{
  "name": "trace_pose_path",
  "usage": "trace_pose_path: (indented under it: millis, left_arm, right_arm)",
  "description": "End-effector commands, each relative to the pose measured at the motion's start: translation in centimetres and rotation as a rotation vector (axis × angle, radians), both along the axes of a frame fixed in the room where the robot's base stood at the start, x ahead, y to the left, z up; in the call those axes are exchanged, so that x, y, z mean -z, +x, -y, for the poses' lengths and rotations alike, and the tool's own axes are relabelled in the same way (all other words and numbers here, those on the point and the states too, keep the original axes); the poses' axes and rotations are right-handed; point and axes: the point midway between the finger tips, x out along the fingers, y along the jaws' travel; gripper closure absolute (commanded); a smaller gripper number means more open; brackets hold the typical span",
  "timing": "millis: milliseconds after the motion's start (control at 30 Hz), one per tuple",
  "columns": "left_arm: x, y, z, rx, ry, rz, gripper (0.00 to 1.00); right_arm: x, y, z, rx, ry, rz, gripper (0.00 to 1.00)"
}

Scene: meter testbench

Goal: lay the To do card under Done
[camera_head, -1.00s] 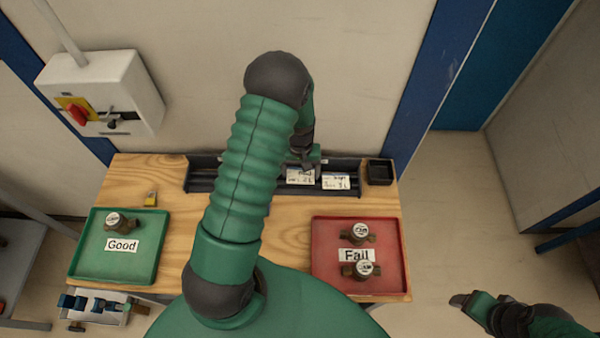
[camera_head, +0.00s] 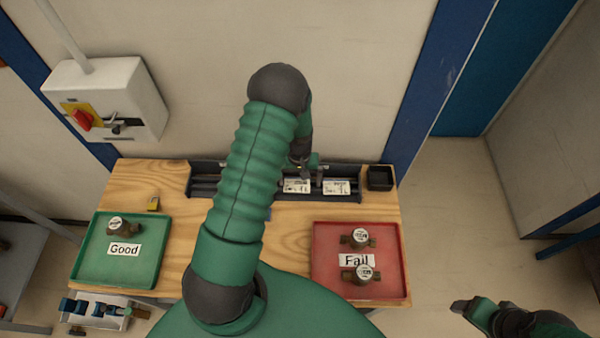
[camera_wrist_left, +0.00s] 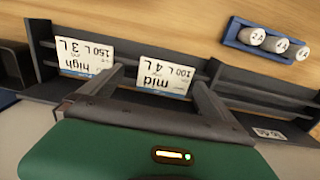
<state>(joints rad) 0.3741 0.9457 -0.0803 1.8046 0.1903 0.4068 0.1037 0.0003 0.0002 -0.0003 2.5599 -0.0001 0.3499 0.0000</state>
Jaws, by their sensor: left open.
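Two white cards lie side by side in the dark rack (camera_head: 206,178) at the back of the bench. The "mid 100 L" card (camera_wrist_left: 167,73) is nearer the rack's middle, and also shows in the head view (camera_head: 296,186). The "high 150 L" card (camera_wrist_left: 85,56) lies beside it, at right in the head view (camera_head: 336,187). My left gripper (camera_wrist_left: 158,82) is open, its fingers either side of the "mid" card's near edge; it also shows in the head view (camera_head: 304,172). A small rack label (camera_wrist_left: 268,134) looks like "To do", upside down. No Done label is readable. My right gripper (camera_head: 466,306) is off the bench.
A green Good tray (camera_head: 90,262) holds one meter; a red Fail tray (camera_head: 325,280) holds two. A small black box (camera_head: 380,177) stands at the rack's right end. A blue holder (camera_wrist_left: 240,38) carries three white-capped pieces. My arm hides the rack's left-middle part.

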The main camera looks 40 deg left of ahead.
Motion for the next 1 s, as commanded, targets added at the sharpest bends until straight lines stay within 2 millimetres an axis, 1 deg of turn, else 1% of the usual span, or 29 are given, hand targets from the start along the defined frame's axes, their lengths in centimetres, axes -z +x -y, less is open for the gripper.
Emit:
trace_pose_path:
  millis: [33, 100, 300, 400, 467, 500, 567, 633, 667, 700, 767, 800, 900, 1000]
  left_arm:
    - [-0.9, 0.1, -0.1, 0.0, 0.002, 0.005, 0.0]
    - [-2.7, 0.2, -0.1, 0.001, 0.002, 0.007, 0.0]
    - [-7.7, 0.2, 0.0, 0.001, 0.001, 0.004, 0.0]
    - [-9.4, 0.2, 0.0, 0.0, 0.001, 0.003, 0.0]
    - [-10.1, 0.1, 0.2, 0.002, 0.001, 0.002, 0.0]
    - [-10.6, 0.1, 0.6, 0.015, 0.002, 0.006, 0.0]
    - [-11.8, -0.1, 2.5, 0.069, 0.007, 0.023, 0.0]
    - [-13.6, -1.1, 6.1, 0.186, 0.019, 0.063, 0.0]
    - [-14.4, -1.8, 7.9, 0.25, 0.026, 0.083, 0.0]
    - [-15.3, -2.9, 10.3, 0.337, 0.037, 0.111, 0.0]
    - [-16.4, -4.9, 13.4, 0.464, 0.054, 0.154, 0.0]
    - [-16.8, -6.2, 15.0, 0.538, 0.065, 0.176, 0.0]
    - [-17.4, -8.6, 17.3, 0.664, 0.084, 0.218, 0.0]
    - [-17.4, -9.2, 17.9, 0.705, 0.09, 0.228, 0.0]
  right_arm:
    - [0.6, 0.0, 0.0, 0.0, 0.0, 0.0, 0.28]
    - [1.0, 0.0, 0.0, 0.0, 0.0, 0.0, 0.28]
    - [2.0, 0.0, 0.0, -0.001, 0.0, 0.0, 0.28]
    - [2.3, 0.0, 0.0, -0.001, 0.0, 0.0, 0.28]
    - [2.3, 0.0, 0.0, -0.001, 0.0, 0.0, 0.28]
    - [2.3, 0.0, 0.0, -0.001, 0.0, 0.0, 0.28]
    - [2.3, 0.0, 0.0, 0.0, 0.0, 0.0, 0.28]
    - [2.3, 0.0, 0.0, 0.0, 0.0, 0.0, 0.28]
    - [2.3, 0.0, 0.0, -0.001, 0.0, 0.0, 0.28]
    - [2.3, 0.0, 0.0, -0.001, 0.0, 0.0, 0.28]
    - [2.3, 0.0, 0.0, -0.001, 0.0, 0.0, 0.28]
    - [2.3, 0.0, 0.0, -0.001, 0.0, 0.0, 0.28]
    - [2.3, 0.0, 0.0, -0.001, 0.0, 0.0, 0.28]
    - [2.3, 0.0, 0.0, 0.0, 0.0, 0.0, 0.28]
